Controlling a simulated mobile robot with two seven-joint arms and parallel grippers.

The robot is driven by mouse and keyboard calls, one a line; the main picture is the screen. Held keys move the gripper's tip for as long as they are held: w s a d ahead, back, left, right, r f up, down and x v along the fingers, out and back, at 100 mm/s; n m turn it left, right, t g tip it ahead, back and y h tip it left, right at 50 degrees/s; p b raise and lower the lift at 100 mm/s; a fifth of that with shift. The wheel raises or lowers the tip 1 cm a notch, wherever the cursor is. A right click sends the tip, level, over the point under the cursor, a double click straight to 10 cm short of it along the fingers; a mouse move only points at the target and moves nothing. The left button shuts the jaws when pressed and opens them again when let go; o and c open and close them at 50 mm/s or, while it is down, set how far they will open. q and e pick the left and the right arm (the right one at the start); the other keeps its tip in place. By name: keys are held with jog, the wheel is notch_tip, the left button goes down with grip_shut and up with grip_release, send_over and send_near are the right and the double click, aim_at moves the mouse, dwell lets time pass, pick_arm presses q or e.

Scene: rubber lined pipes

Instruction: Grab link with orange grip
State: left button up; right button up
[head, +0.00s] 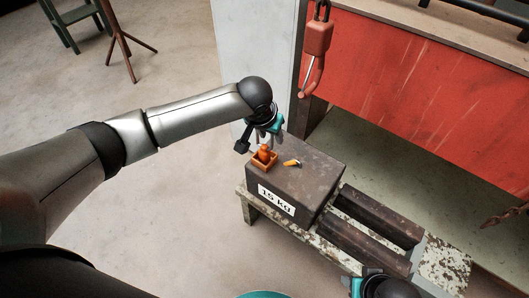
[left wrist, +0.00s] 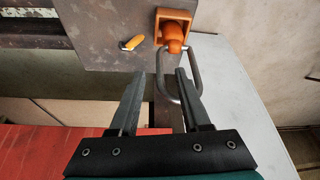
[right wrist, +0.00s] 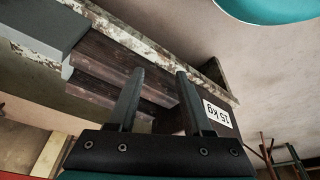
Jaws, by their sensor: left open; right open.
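The orange grip (head: 264,157) sits on top of the dark 15 KG block. In the left wrist view it is an orange square piece with a rounded knob (left wrist: 173,34), and a grey metal link (left wrist: 199,68) loops out from it. My left gripper (head: 264,136) is open just above and behind the grip. Nothing is held between the fingers. My right gripper (right wrist: 160,75) is open and empty near the bench.
The 15 KG block (head: 305,180) stands on a worn bench (head: 325,244) beside dark lined bars (head: 365,247). A small orange-yellow piece (head: 292,163) lies on the block. A red hook (head: 317,50) hangs in front of a red panel (head: 420,75). Open floor lies left.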

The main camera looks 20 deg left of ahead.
aim_at(264, 152)
pick_arm(q)
jog(key=shift+b+x, duration=0.65)
jog(key=shift+x, duration=0.7)
pick_arm(e)
jog(key=shift+w+r+t, duration=0.15)
jog(key=shift+w+r, duration=0.05)
jog(key=shift+r, duration=0.7)
jog(key=shift+w+r+t, duration=0.15)
jog(key=shift+r, duration=0.7)
pick_arm(q)
grip_shut()
